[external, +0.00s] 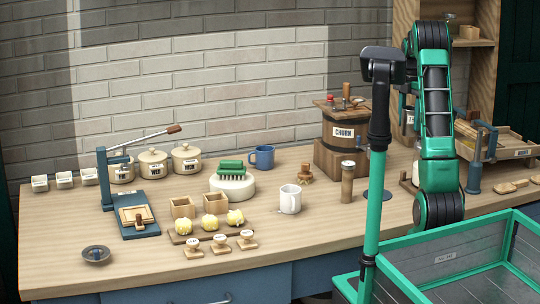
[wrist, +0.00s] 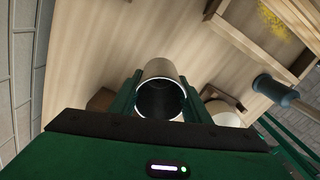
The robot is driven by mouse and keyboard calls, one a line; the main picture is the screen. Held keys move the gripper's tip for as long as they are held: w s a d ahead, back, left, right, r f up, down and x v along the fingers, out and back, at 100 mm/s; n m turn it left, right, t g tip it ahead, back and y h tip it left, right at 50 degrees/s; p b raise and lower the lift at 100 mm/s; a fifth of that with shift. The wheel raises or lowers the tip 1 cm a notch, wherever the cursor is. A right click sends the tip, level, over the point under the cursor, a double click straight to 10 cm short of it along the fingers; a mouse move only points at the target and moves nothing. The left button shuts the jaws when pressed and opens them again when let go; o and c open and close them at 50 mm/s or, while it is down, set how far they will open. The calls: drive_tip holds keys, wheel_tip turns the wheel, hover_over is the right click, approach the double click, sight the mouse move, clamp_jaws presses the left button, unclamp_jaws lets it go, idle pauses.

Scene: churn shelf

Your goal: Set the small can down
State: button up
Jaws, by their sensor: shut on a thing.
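The small can (wrist: 163,70) is a metallic cylinder with a dark, open mouth facing the camera in the wrist view. My gripper (wrist: 160,98) has its two green fingers on either side of the can and is shut on it. Wooden surface shows beyond the can; whether the can touches it cannot be told. In the external view my arm hides the gripper and I cannot make out the held can.
A cream round container (wrist: 222,112) is just right of the can, with a wooden tray (wrist: 240,38) beyond. The table (external: 330,245) is bare at front centre. A white mug (external: 290,199) and a churn barrel (external: 341,135) stand left of my arm; a green-rimmed bin (external: 450,242) is in front.

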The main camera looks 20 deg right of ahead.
drive_tip(key=w+a, duration=0.4)
drive_tip(key=w, duration=0.2)
drive_tip(key=shift+s+f, duration=0.1)
drive_tip(key=shift+f, duration=5.05)
drive_tip(key=shift+n, duration=0.3)
drive_tip(key=o, duration=1.1)
drive_tip(key=shift+f, duration=0.1)
wheel_tip(320, 180, up, 12)
